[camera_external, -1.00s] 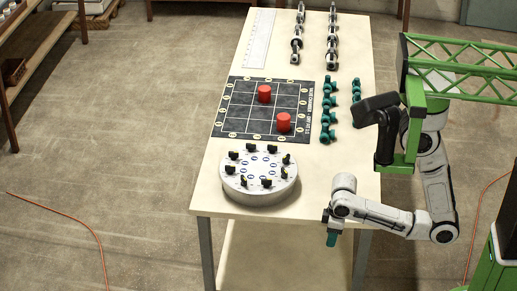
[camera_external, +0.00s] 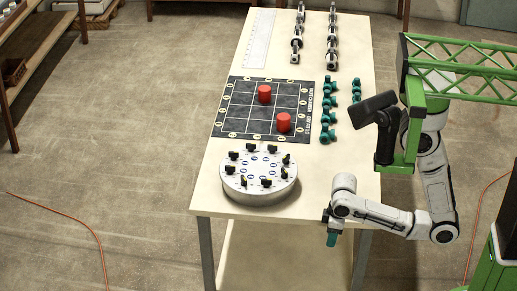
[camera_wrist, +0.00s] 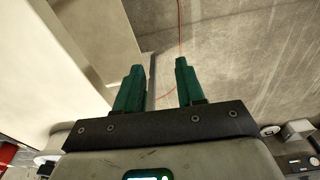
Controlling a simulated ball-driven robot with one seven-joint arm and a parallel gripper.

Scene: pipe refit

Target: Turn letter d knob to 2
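A round white dial base (camera_external: 258,196) with several black knobs around its rim stands at the near end of the table. Small round marks lie inside the ring of knobs. The letters and numbers are too small to read, so I cannot tell which knob is d. My gripper (camera_external: 331,240) hangs to the right of the base, just off the table's near right edge, pointing down and apart from the knobs. In the wrist view my gripper (camera_wrist: 156,82) shows two green fingers, apart, with nothing between them. The knobs are not in the wrist view.
Green pipe fittings (camera_external: 328,108) and grey fittings (camera_external: 332,42) lie to the right and at the back, beside a ruler (camera_external: 259,38). The table (camera_external: 217,192) is bare around the base.

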